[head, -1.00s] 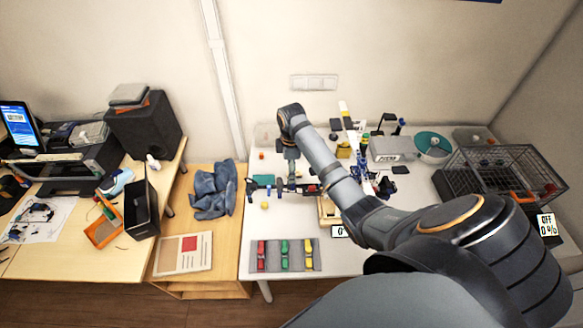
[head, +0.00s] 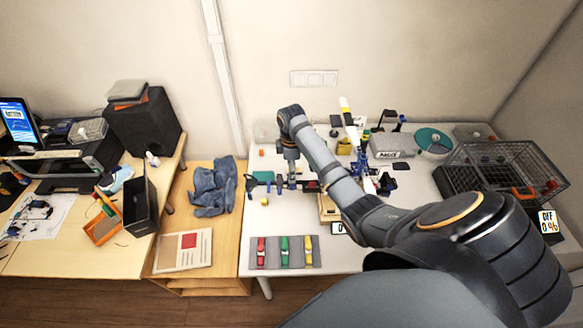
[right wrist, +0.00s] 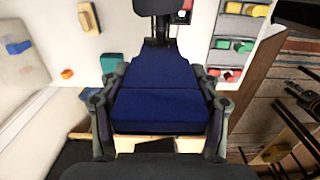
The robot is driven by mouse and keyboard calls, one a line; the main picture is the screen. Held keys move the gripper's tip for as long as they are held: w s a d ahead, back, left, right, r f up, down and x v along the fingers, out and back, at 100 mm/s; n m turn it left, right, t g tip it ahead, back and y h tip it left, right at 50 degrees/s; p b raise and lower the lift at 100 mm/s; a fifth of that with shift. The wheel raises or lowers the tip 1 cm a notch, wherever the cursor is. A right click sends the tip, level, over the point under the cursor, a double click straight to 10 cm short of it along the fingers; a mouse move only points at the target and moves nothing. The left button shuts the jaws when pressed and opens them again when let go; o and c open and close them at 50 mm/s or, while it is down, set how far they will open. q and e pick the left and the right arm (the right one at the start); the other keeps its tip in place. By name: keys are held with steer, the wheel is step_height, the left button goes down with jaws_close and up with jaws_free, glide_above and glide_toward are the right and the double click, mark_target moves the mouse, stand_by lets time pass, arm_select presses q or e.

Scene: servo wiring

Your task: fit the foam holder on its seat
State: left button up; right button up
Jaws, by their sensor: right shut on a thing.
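My right gripper (right wrist: 160,130) is shut on a broad dark blue piece (right wrist: 155,92), with one finger at each side of it. The piece has a flat top with a seam across it. I cannot tell whether it is the foam holder. A pale wooden stand (head: 328,207) is just right of the gripper in the head view; its edge shows below the blue piece in the right wrist view. I cannot tell if the two touch. In the head view the right gripper (head: 290,184) hangs low over the white table, and the arm hides part of the work. My left gripper is not in view.
A grey mat (head: 273,264) with red, green and yellow pieces lies at the table's front. A small yellow block (head: 265,202) lies left of the gripper. A wire basket (head: 490,168) stands at the right. White table is clear between mat and gripper.

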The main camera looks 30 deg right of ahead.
steer(key=o, duration=1)
step_height(320, 180, up, 8)
steer(key=shift+f, duration=0.25)
